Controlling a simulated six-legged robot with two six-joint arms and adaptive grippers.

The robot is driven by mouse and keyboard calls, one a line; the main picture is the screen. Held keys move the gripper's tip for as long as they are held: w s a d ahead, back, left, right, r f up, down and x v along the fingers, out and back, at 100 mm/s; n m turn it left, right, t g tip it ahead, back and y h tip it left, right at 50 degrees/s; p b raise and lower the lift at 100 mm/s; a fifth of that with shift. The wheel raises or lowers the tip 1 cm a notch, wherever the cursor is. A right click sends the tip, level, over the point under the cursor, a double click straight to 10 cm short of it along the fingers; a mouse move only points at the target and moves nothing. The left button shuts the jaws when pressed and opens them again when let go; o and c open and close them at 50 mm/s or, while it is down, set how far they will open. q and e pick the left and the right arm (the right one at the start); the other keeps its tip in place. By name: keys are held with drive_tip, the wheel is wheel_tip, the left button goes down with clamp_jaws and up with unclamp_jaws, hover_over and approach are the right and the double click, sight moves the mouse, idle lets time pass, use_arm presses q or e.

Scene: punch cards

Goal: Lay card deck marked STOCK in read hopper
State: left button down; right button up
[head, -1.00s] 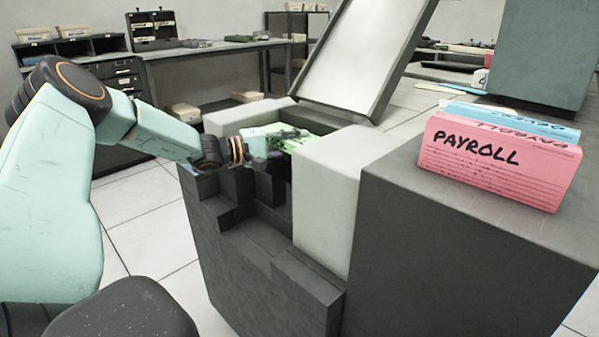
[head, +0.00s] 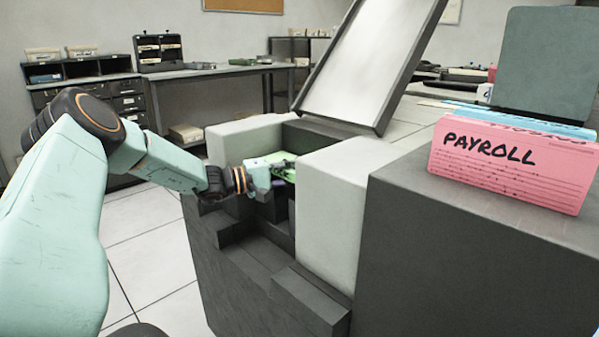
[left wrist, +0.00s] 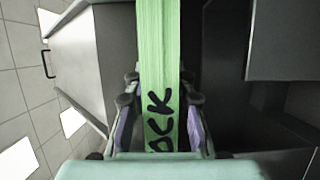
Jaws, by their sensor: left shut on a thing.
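The STOCK deck (left wrist: 158,60) is a long green block of cards with black letters, of which "OCK" shows in the left wrist view. My left gripper (left wrist: 160,128) is shut on it, one finger on each side. In the head view the green deck (head: 270,159) and my left gripper (head: 272,174) are at the recess of the dark machine, between two pale covers. The read hopper seems to be this recess (head: 283,206); my gripper and the deck hide part of it. I cannot tell whether the deck touches its floor. My right gripper is not in view.
A raised lid (head: 368,62) leans behind the recess. A pale cover (head: 335,205) stands close to the right of my gripper. A pink PAYROLL deck (head: 510,165) stands on the machine's right top, with a blue deck (head: 560,126) behind it.

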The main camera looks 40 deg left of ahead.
use_arm(q)
drive_tip(key=shift+w+f+b, duration=0.15)
drive_tip(key=shift+f+b, duration=0.25)
drive_tip(key=shift+f, duration=0.05)
wheel_tip(320, 180, down, 2)
drive_tip(key=shift+f+b, duration=0.1)
drive_tip(key=shift+b, duration=1.1)
drive_tip(key=shift+f, duration=0.15)
